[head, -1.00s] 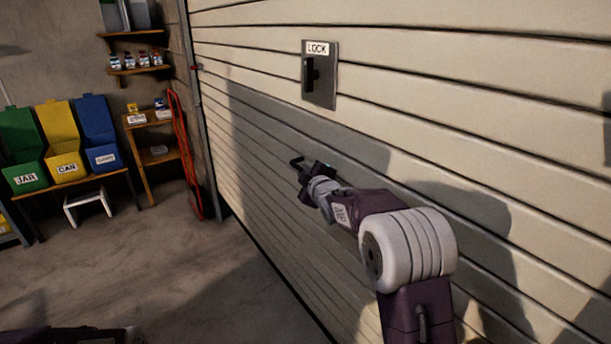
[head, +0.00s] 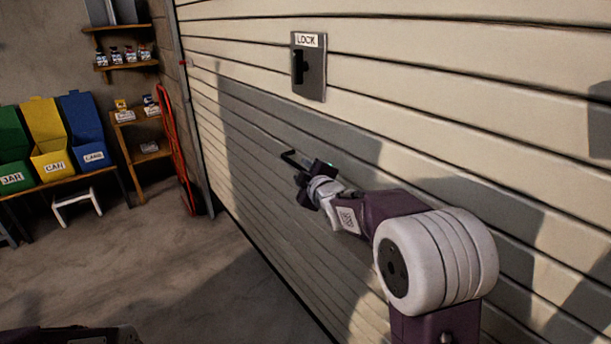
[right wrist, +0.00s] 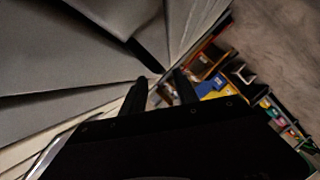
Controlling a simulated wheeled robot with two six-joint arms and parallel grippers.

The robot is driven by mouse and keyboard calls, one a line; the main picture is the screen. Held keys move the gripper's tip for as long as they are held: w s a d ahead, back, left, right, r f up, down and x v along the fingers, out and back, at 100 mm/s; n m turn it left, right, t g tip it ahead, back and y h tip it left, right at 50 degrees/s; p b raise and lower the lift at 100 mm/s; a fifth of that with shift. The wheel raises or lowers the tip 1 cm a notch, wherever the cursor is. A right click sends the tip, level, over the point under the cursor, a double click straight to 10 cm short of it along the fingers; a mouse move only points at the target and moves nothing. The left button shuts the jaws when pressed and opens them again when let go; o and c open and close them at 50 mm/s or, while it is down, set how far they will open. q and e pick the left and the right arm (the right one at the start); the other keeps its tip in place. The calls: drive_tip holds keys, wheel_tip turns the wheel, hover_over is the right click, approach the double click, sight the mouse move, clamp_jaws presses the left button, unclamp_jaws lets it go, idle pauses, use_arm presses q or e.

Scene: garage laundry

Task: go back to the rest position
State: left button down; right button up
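My right gripper (head: 302,178) is in front of the pale slatted garage door (head: 440,125), below and near the lock plate. In the right wrist view its two dark fingers (right wrist: 160,84) stand apart with nothing seen between them, so it is open. The grey lock plate (head: 315,80) marked LOCK, with a dark slot, is on the door above. My left gripper is not in view.
Green (head: 12,150), yellow (head: 47,140) and blue (head: 83,130) bins stand on a bench at the far left. A white stool (head: 76,198), wooden shelf (head: 140,133) and red hand truck (head: 178,150) are near the corner. The concrete floor (head: 130,260) between is clear.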

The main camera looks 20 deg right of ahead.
drive_tip(key=v, duration=0.2)
drive_tip(key=shift+s+r, duration=0.1)
drive_tip(key=shift+s, duration=0.25)
drive_tip(key=s+a+f+m+g, duration=0.1)
drive_tip(key=s+f+m+g, duration=0.15)
drive_tip(key=s+f, duration=0.45)
drive_tip(key=s+a+f+m+g, duration=0.2)
drive_tip(key=s+f+g, duration=0.3)
drive_tip(key=f, duration=0.4)
drive_tip(key=s+f+m+g, duration=0.3)
drive_tip(key=s+f, duration=0.2)
drive_tip(key=s, duration=0.4)
drive_tip(key=s+f+m+g, duration=0.3)
drive_tip(key=s+f, duration=0.2)
drive_tip(key=s, duration=0.4)
wheel_tip(320, 180, up, 15)
drive_tip(key=m+p, duration=0.1)
drive_tip(key=p, duration=1.4)
drive_tip(key=shift+s+g, duration=0.45)
